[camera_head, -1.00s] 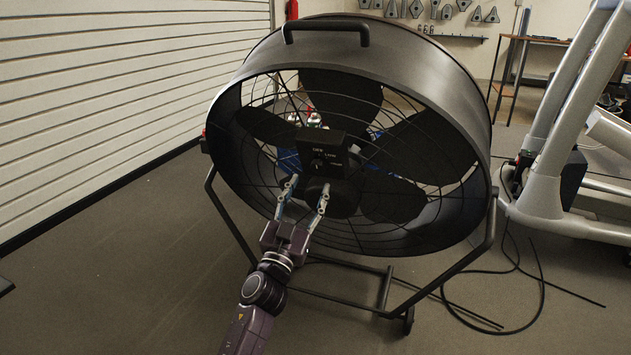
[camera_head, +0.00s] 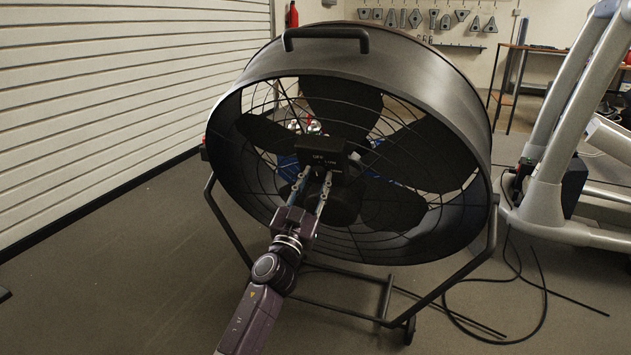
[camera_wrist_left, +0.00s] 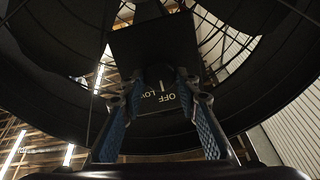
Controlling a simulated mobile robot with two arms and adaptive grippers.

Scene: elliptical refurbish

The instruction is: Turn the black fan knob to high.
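The black fan knob (camera_wrist_left: 160,77) shows in the left wrist view on the fan's dark control box (camera_wrist_left: 155,45), with a short white mark and the words OFF and LOW below it. In the head view the control box (camera_head: 322,152) sits at the hub of the large black drum fan (camera_head: 425,95), and the knob is hard to make out behind the fingers. My left gripper (camera_head: 316,174) reaches up to the box. Its blue-padded fingers (camera_wrist_left: 160,82) sit closely on both sides of the knob and appear shut on it. My right gripper is not in view.
The fan's tubular stand (camera_head: 345,308) rests on the grey floor below. Loose black cables (camera_head: 540,290) and a light grey machine frame (camera_head: 550,190) are at the right. A white slatted wall (camera_head: 110,90) is at the left, with clear floor before it.

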